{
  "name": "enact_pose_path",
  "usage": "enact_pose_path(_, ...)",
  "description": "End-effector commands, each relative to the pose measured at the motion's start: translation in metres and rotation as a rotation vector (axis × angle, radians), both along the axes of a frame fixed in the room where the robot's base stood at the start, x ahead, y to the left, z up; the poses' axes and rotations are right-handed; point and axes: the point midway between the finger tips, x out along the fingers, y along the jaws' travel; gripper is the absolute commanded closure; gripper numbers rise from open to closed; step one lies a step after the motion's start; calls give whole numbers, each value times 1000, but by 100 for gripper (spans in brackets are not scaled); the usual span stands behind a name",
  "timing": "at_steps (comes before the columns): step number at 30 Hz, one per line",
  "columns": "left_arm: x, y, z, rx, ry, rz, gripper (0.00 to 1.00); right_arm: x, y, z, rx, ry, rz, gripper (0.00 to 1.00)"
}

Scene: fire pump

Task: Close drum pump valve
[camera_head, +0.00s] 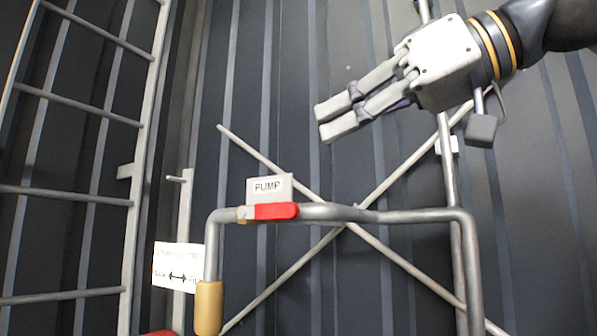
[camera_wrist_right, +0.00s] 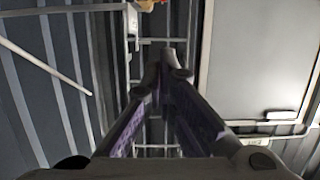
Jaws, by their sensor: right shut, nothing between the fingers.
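The pump valve's red handle (camera_head: 276,211) lies along a horizontal grey pipe (camera_head: 400,215) in the head view, just below a white "PUMP" label (camera_head: 268,187). My right gripper (camera_head: 328,121) comes in from the upper right, above and to the right of the red handle and clear of it. Its two fingers lie together with nothing between them. In the right wrist view the fingers (camera_wrist_right: 164,68) also meet at their tips. My left gripper is not in view.
A metal ladder (camera_head: 134,190) stands at the left. A white sign with a double arrow (camera_head: 177,267) hangs beside the pipe's brass-coloured end (camera_head: 209,307). Crossed grey bars (camera_head: 300,190) and a vertical pole (camera_head: 449,190) stand before the dark ribbed wall.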

Motion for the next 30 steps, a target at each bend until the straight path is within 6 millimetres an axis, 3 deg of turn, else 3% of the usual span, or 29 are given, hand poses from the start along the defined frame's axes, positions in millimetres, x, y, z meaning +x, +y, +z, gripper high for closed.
enact_pose_path(8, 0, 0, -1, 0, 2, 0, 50, 35, 48, -16, -1, 1, 1, 100)
enact_pose_path(16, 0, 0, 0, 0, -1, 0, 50, 34, 46, -50, 1, -1, -1, 100)
enact_pose_path(30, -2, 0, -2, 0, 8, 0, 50, 39, 46, -56, 9, -3, 0, 100)
